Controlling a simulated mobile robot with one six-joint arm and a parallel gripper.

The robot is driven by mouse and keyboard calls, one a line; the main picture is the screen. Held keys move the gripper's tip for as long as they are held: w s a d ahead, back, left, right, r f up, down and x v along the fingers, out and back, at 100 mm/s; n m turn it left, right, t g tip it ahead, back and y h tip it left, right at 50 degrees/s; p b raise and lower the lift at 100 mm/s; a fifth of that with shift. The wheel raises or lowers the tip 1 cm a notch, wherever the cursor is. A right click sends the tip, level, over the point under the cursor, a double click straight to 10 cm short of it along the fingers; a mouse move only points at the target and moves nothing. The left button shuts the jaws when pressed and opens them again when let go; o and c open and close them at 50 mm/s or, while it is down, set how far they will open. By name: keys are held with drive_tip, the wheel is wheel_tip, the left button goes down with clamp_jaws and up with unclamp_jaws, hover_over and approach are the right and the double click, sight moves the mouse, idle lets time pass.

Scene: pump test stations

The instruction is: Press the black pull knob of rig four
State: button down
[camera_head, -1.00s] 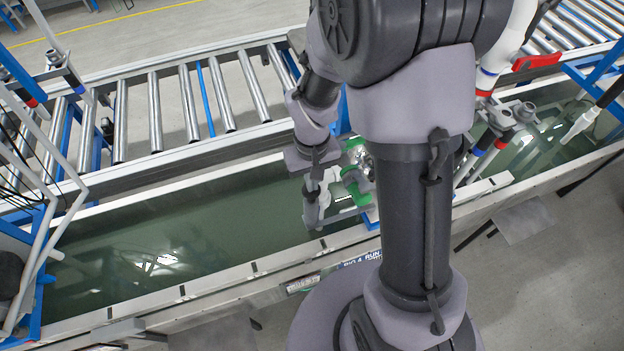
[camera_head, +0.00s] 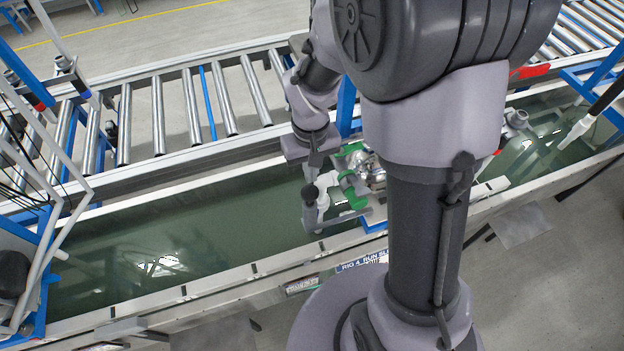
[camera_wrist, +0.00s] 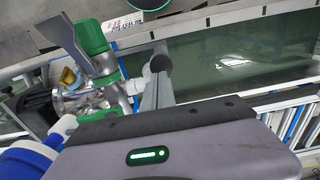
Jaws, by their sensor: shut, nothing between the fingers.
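The black pull knob (camera_head: 310,192) shows in the head view as a small dark ball just left of the green and metal pump assembly, over the trough. In the wrist view the dark round knob (camera_wrist: 160,64) appears just beyond the fingers, near the picture's middle. My gripper (camera_head: 315,163) is above the knob in the head view, pointing down, and its fingers look closed and empty. They also show in the wrist view (camera_wrist: 151,90). I cannot tell whether the fingertips touch the knob; a gap seems to show in the head view.
The pump (camera_head: 371,172) with green fittings (camera_head: 348,186) stands close to the right of the knob. A green valve cap (camera_wrist: 90,37) is close by in the wrist view. The water trough (camera_head: 190,235) is open to the left. A roller conveyor (camera_head: 158,110) runs behind.

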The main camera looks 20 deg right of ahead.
wheel_tip(320, 180, up, 5)
drive_tip(key=shift+w+f+p, duration=0.1)
drive_tip(key=shift+w+p, duration=0.05)
drive_tip(key=shift+p, duration=0.3)
idle(1.1)
